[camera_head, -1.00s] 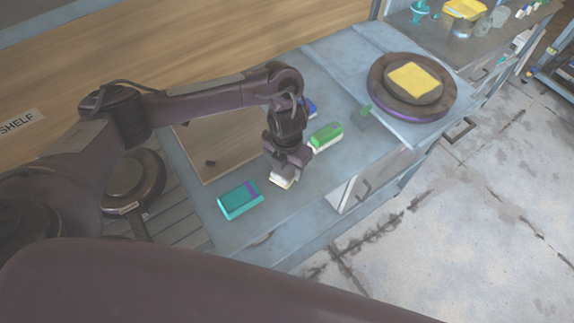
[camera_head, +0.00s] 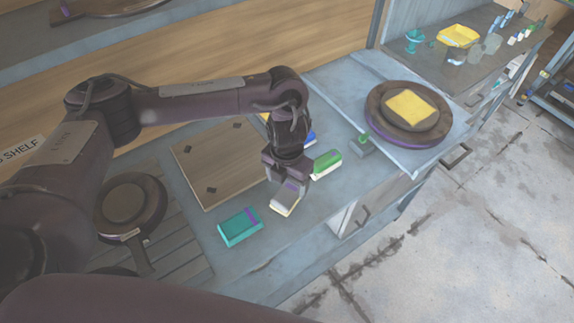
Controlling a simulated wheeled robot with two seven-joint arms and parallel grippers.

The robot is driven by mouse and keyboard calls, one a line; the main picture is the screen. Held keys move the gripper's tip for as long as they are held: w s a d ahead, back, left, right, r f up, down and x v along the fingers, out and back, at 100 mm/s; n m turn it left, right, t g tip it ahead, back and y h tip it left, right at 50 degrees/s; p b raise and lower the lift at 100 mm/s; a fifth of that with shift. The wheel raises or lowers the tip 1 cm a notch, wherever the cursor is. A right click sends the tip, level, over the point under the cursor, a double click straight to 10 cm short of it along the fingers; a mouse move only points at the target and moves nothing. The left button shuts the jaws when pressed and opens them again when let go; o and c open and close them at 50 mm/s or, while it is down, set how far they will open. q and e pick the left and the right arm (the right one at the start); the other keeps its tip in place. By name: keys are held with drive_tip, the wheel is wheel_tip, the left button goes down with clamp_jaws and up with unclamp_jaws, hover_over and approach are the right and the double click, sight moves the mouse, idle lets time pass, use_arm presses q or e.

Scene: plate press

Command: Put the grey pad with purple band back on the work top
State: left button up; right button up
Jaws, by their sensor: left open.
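The grey pad with purple band (camera_head: 284,203) lies on the grey-blue work top (camera_head: 275,238), between a teal pad and a green pad. Its pale lower side faces me, and the purple shows near its far end. My left gripper (camera_head: 287,182) points down just above the far end of the pad and hides part of it. Its jaws are open; whether a finger still touches the pad cannot be told. My right gripper is out of view.
A teal pad with a purple stripe (camera_head: 240,228) lies to the left, a green pad (camera_head: 326,164) to the right, a blue pad (camera_head: 309,138) behind. A wooden board (camera_head: 222,165) lies behind left. A round press (camera_head: 372,112) holding a yellow pad stands at right.

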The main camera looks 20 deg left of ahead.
sight(287, 193)
use_arm(q)
wheel_tip(287, 193, up, 6)
idle(0.4)
idle(0.4)
